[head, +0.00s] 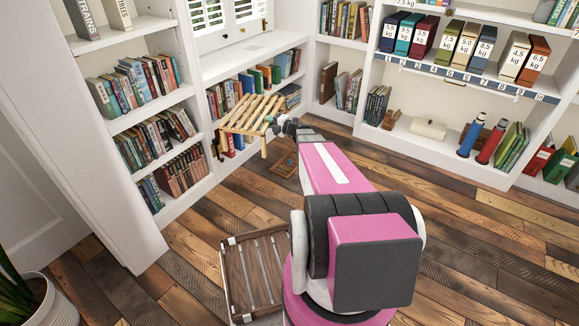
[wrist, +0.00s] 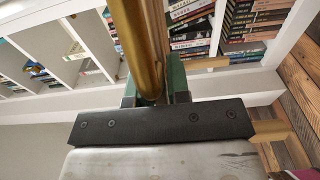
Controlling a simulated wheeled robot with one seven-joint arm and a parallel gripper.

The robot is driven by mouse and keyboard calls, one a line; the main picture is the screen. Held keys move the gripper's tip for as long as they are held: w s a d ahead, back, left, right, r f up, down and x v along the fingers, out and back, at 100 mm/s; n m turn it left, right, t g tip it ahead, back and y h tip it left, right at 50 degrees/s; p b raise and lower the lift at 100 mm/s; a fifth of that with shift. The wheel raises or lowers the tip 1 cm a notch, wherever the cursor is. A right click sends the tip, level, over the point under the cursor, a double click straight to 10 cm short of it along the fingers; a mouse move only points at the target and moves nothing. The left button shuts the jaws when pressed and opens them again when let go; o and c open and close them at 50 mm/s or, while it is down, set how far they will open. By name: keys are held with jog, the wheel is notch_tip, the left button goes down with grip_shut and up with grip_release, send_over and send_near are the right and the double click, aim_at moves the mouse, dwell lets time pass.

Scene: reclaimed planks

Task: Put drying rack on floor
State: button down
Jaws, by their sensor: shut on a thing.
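The drying rack (head: 252,113) is a light wooden frame with several parallel slats and legs hanging below it. It is held up in the air in front of the low bookshelves in the head view. My gripper (head: 274,120) is at its right edge. In the wrist view my gripper (wrist: 155,92) has its green fingers closed around a golden-brown bar of the rack (wrist: 138,45). The bar hides part of the space between the fingers. The wooden plank floor (head: 235,205) lies below the rack.
Bookshelves (head: 152,92) line the left and back walls close to the rack. A small brown framed object (head: 285,163) lies on the floor near the back shelves. A potted plant (head: 48,303) stands at bottom left. Floor to the right (head: 480,235) is clear.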

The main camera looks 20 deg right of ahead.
jog(key=w+d+f+m+t+h, duration=0.1)
jog(key=w+d+f+h, duration=0.15)
jog(key=w+f, duration=0.6)
jog(key=w+d+f+m+t+h, duration=0.1)
jog(key=w+d+f+m, duration=0.15)
jog(key=f, duration=1.15)
jog(key=w+d+f+t+h, duration=0.1)
jog(key=w+d+f+h, duration=0.15)
jog(key=w+f, duration=0.65)
jog(key=d+f, duration=1.2)
jog(key=f, duration=0.2)
jog(key=shift+w+y, duration=0.25)
jog(key=shift+y, duration=0.05)
jog(key=shift+f+m, duration=0.25)
jog(key=c, duration=1.1)
grip_release()
